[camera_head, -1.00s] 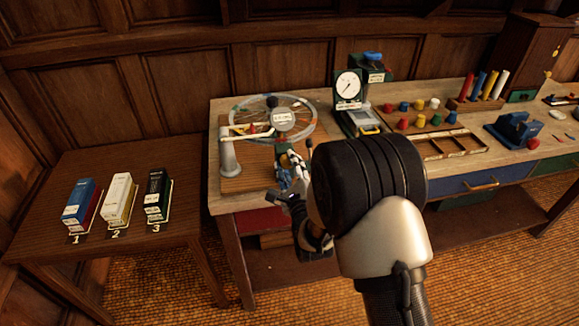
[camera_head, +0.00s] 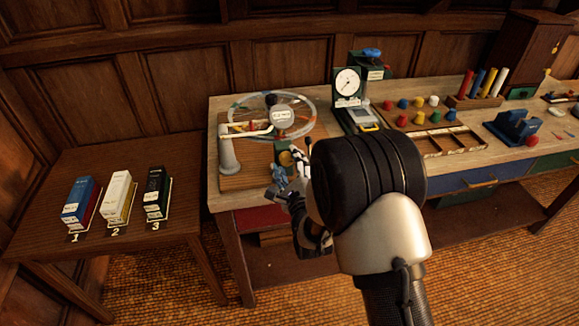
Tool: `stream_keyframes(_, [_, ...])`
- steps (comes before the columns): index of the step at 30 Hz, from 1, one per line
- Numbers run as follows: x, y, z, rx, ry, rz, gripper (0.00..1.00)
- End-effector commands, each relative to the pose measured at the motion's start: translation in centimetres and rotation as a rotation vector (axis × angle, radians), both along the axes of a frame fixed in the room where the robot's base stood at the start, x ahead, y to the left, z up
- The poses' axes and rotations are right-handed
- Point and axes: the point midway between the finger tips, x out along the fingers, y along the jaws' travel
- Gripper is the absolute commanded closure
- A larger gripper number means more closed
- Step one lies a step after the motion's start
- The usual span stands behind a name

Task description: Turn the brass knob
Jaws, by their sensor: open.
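The brass knob (camera_head: 285,158) shows as a small round yellowish piece on a dark green block at the front of the wooden board, near the left end of the workbench. My gripper (camera_head: 291,170) is just in front of the knob, with its fingers apart and nothing seen between them. It overlaps the lower part of the block in this view, and I cannot tell whether it touches the knob. My large black and white arm joint hides the bench to the right of the gripper.
A spoked wheel (camera_head: 312,108) and a white bent arm on a post (camera_head: 228,155) stand around the board. A dial gauge (camera_head: 347,84) is behind to the right. Coloured pegs (camera_head: 420,103) lie further right. A side table (camera_head: 110,215) holds three numbered boxes.

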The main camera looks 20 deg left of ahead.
Motion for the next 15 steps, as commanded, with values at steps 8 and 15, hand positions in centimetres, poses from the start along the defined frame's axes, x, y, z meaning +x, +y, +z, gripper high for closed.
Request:
stream_keyframes(8, [-3.0, -1.8, -0.1, -0.002, 0.003, 0.001, 0.46])
stream_keyframes(15, [-7.4, -4.5, -0.1, -0.002, 0.004, 0.0, 0.46])
